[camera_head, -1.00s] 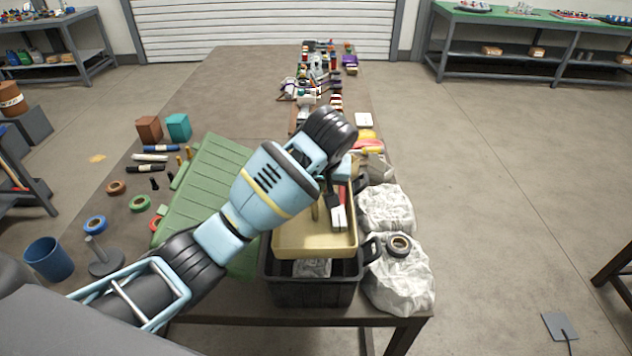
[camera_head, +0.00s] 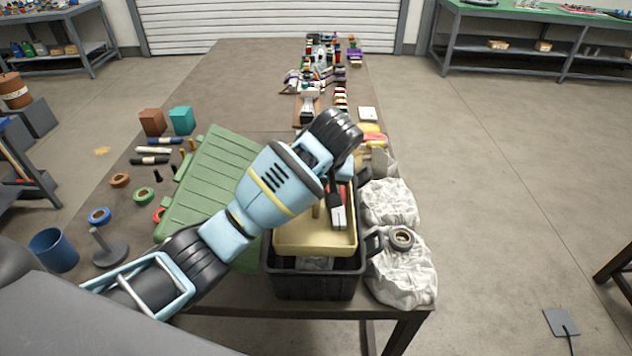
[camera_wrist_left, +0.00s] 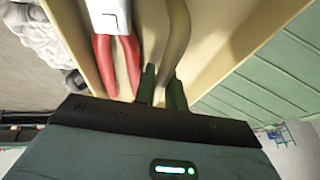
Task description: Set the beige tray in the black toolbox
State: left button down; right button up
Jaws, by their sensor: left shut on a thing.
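The beige tray (camera_head: 300,240) is over the open top of the black toolbox (camera_head: 315,286), with its near edge inside the box's near rim. I cannot tell whether it rests on anything. A tool with red grips and a white part (camera_wrist_left: 115,45) lies in the tray. My right gripper is not in view.
A green lid-like panel (camera_head: 207,190) lies left of the toolbox. Crumpled white bags (camera_head: 402,270) stand close on its right, with a dark tape roll (camera_head: 401,239) on top. Tape rolls and a blue cup (camera_head: 53,250) are at the left. The bench's far left is clear.

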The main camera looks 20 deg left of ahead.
pick_arm(q)
notch_tip(320, 180, down, 7)
jog(key=shift+r, duration=0.15)
dwell(3.4)
jog(key=c, duration=1.5)
grip_release()
jog(key=shift+o, duration=0.7)
jog(key=v, duration=0.7)
jog(key=shift+w, duration=0.15)
jog(key=shift+s+r, duration=0.25)
jog(key=shift+r, duration=0.05)
jog(key=shift+s, duration=0.1)
